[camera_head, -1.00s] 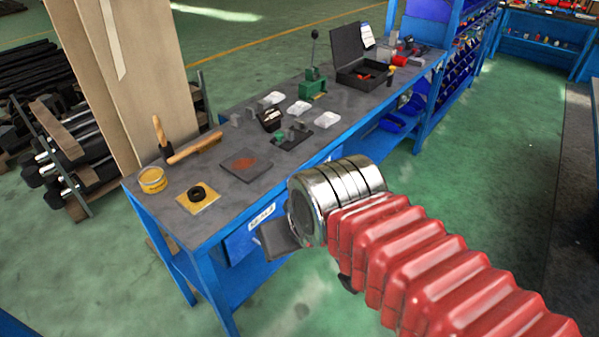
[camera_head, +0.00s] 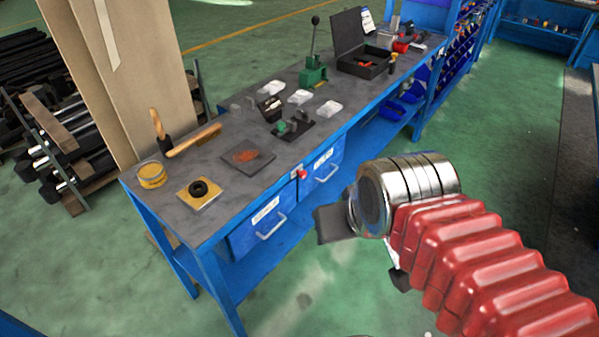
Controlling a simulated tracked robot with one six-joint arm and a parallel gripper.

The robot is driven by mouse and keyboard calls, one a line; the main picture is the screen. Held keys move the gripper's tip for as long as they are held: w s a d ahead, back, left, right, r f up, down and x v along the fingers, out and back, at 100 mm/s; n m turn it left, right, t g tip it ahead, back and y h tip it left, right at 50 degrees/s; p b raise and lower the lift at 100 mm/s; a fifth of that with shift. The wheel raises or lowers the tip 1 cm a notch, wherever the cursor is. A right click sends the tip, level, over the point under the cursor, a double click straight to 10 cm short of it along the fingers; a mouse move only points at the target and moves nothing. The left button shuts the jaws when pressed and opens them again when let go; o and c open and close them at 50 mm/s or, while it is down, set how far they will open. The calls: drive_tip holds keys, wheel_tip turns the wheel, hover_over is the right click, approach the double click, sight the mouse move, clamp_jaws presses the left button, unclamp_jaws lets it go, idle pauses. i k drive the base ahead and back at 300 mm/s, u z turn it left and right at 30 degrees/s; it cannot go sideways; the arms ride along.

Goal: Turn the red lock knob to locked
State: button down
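The left drawer (camera_head: 256,232) and the right drawer (camera_head: 322,178) both look shut.
Green floor in front of the bench is clear.

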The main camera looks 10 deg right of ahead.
sight(303, 173)
drive_tip(key=k, duration=1.3)
drive_tip(key=u, duration=0.65)
drive_tip(key=i, duration=1.45)
